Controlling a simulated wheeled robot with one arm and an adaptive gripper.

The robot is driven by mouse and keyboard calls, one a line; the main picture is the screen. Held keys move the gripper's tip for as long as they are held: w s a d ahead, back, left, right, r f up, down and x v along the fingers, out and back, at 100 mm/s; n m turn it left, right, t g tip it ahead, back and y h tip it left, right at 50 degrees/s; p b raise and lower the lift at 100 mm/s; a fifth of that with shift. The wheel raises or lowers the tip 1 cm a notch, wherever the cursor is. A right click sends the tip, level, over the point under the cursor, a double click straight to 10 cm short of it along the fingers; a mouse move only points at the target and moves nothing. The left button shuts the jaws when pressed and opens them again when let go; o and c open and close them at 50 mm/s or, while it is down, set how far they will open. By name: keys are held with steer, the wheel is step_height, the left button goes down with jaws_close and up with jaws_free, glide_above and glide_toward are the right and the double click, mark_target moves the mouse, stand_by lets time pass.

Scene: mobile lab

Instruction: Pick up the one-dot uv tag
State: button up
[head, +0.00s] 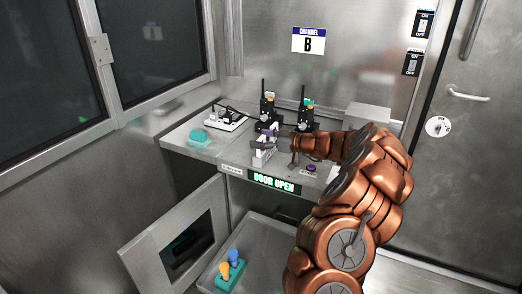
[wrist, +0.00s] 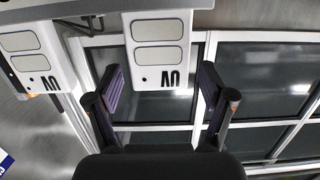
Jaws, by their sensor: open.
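Two white UV tags show in the wrist view, each with two rounded grey windows and upside-down lettering. One tag (wrist: 158,55) is near the middle and the other (wrist: 28,52) is at the upper left. I see no contact. In the head view my gripper (head: 268,139) is over the bench front, beside a small white piece (head: 262,153).
Two black radio-like units (head: 267,110) (head: 306,115) with antennas stand behind my gripper. A teal block (head: 199,136) and a white device (head: 227,119) sit on the bench's left. A DOOR OPEN sign (head: 274,183) and an open hatch door (head: 150,228) are below.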

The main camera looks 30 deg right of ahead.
steer(key=c, duration=1.2)
steer(key=shift+o, duration=0.2)
step_height(320, 180, up, 28)
steer(key=b, duration=0.1)
